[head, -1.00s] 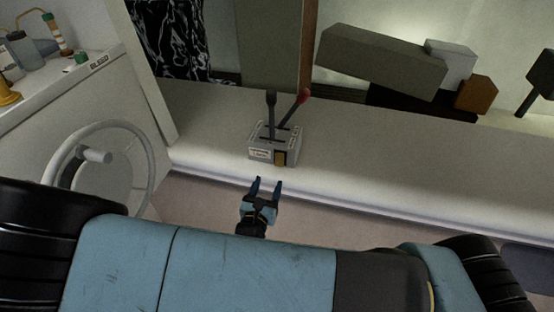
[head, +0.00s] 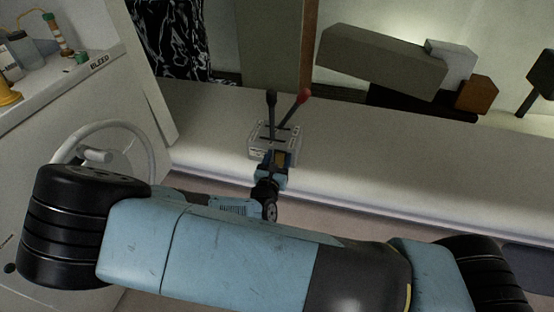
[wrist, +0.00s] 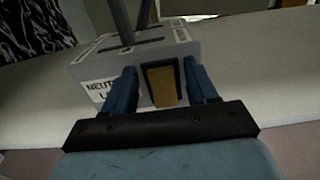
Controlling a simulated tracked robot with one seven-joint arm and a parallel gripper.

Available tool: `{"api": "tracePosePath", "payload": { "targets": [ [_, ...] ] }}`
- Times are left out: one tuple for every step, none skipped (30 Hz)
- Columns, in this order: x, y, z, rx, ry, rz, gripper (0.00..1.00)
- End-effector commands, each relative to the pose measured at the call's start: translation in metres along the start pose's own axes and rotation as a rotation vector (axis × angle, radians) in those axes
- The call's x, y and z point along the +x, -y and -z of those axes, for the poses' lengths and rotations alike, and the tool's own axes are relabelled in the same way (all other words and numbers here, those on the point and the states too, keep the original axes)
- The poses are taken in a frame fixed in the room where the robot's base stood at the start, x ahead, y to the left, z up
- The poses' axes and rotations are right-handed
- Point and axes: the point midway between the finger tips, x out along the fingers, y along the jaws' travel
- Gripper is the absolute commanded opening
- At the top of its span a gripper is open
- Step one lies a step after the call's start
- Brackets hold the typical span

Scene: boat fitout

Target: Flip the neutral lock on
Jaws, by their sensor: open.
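The control box (head: 262,136) is a grey block on the white ledge, with a black-knobbed lever (head: 271,110) and a red-knobbed lever (head: 294,108) rising from its slotted top. In the wrist view, the box's front face carries a label (wrist: 98,91), partly covered, reading "NEUT…". Beside it is the neutral lock, a yellow-brown rocker (wrist: 162,86) in a dark frame. My gripper (head: 279,158) is open at the box's front. In the wrist view its two blue fingers (wrist: 163,88) stand on either side of the rocker; contact cannot be told.
A grey handwheel (head: 104,149) is on the white cabinet at left, with bottles on its top. Grey and orange boxes (head: 476,94) stand at the back right. The white ledge (head: 400,150) is clear right of the control box.

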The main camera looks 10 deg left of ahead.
Motion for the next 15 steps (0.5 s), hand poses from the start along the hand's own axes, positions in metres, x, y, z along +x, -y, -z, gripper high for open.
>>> {"api": "tracePosePath", "payload": {
  "targets": [
    [-0.0001,0.0,0.0,0.0,0.0,0.0,0.57],
    [-0.0001,0.0,0.0001,0.0,0.0,0.0,0.57],
    [-0.0001,0.0,0.0001,0.0,0.0,0.0,0.57],
    [-0.0002,0.0,0.0001,0.0,0.0,0.0,0.56],
    [-0.0002,0.0,0.0001,0.0,0.0,0.0,0.54],
    [-0.0003,-0.0001,0.0001,0.0,0.0,0.0,0.5],
    [-0.0003,-0.0001,0.0001,0.0,0.0,0.0,0.47],
    [-0.0003,-0.0001,0.0001,0.0,0.0,0.0,0.44],
    [-0.0003,-0.0001,0.0001,0.0,0.0,0.0,0.4],
    [-0.0004,-0.0001,0.0001,0.0,0.0,0.0,0.37],
    [-0.0004,-0.0001,0.0001,0.0,0.0,0.0,0.34],
    [-0.0004,-0.0001,0.0001,0.0,0.0,0.0,0.31],
    [-0.0004,-0.0001,0.0001,0.0,0.0,0.0,0.28],
    [-0.0004,-0.0001,0.0001,0.0,0.0,0.0,0.25],
    [-0.0004,-0.0002,0.0001,0.0,-0.001,0.0,0.21]
  ]
}}
